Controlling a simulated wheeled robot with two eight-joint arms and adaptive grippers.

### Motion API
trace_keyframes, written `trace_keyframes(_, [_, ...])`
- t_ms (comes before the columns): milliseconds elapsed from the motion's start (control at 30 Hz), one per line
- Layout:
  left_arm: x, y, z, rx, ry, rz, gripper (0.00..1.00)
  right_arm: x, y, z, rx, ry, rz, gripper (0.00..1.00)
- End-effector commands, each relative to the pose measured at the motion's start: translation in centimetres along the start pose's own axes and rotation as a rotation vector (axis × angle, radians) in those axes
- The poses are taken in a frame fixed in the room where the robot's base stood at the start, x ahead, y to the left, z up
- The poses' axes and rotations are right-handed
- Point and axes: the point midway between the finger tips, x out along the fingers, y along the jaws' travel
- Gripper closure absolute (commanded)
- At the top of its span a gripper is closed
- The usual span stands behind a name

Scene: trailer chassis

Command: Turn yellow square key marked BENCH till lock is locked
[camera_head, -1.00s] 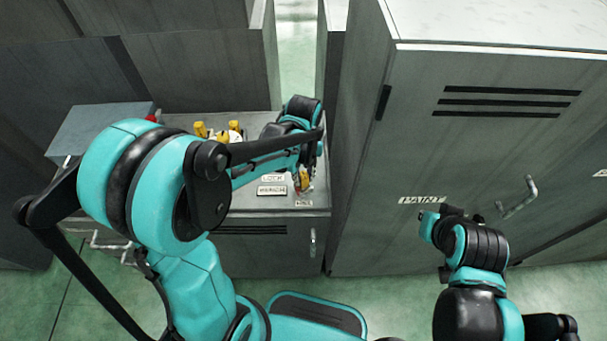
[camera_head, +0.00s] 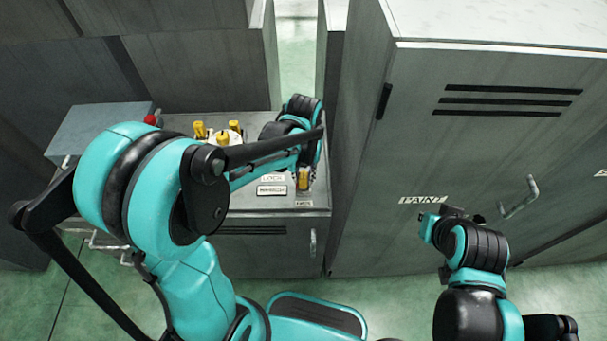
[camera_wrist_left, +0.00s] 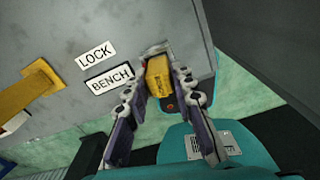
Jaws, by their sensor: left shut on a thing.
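The yellow square key (camera_head: 304,179) stands at the right front of the grey cabinet top, beside the LOCK label (camera_head: 272,178) and the BENCH label (camera_head: 272,190). In the left wrist view the key (camera_wrist_left: 159,78) sits at a metal fitting near the cabinet edge. My left gripper (camera_wrist_left: 160,90) is shut on it, one finger on each side. In the head view my left arm partly hides this gripper. The lock's inner state does not show. My right gripper (camera_head: 447,212) is in front of the PAINT cabinet, and its fingers are unclear.
Several yellow pieces (camera_head: 200,130) stand around a white part further back on the cabinet top (camera_head: 250,210). A grey box (camera_head: 98,128) with a red button (camera_head: 151,119) is at the left. A tall PAINT cabinet (camera_head: 470,150) rises close on the right.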

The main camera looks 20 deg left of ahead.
Motion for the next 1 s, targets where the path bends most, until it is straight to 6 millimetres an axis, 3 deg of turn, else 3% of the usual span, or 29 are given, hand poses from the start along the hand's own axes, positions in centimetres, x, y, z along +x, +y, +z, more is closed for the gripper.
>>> trace_keyframes(33, [0.0, -0.1, 0.0, 0.002, 0.000, -0.001, 1.00, 0.0, 0.0, 0.0, 0.000, 0.000, 0.000, 1.00])
trace_keyframes(67, [0.0, -0.1, 0.0, 0.002, 0.000, -0.001, 0.71, 0.0, 0.0, 0.0, 0.000, 0.000, 0.000, 1.00])
trace_keyframes(133, [0.0, 0.0, 0.0, 0.001, 0.000, -0.001, 0.52, 0.0, 0.0, 0.0, 0.000, 0.000, 0.000, 1.00])
trace_keyframes(433, [-0.1, 0.0, 0.0, -0.001, 0.000, 0.000, 0.52, 0.0, 0.0, 0.0, 0.000, 0.000, 0.000, 1.00])
trace_keyframes(567, [-0.9, 0.0, 0.0, -0.002, 0.000, 0.000, 0.52, 0.0, 0.0, 0.0, 0.000, 0.000, 0.000, 1.00])
trace_keyframes(1000, [-9.6, 0.0, 0.0, -0.001, 0.000, 0.000, 0.52, 0.0, 0.0, 0.0, 0.000, 0.000, 0.000, 1.00])
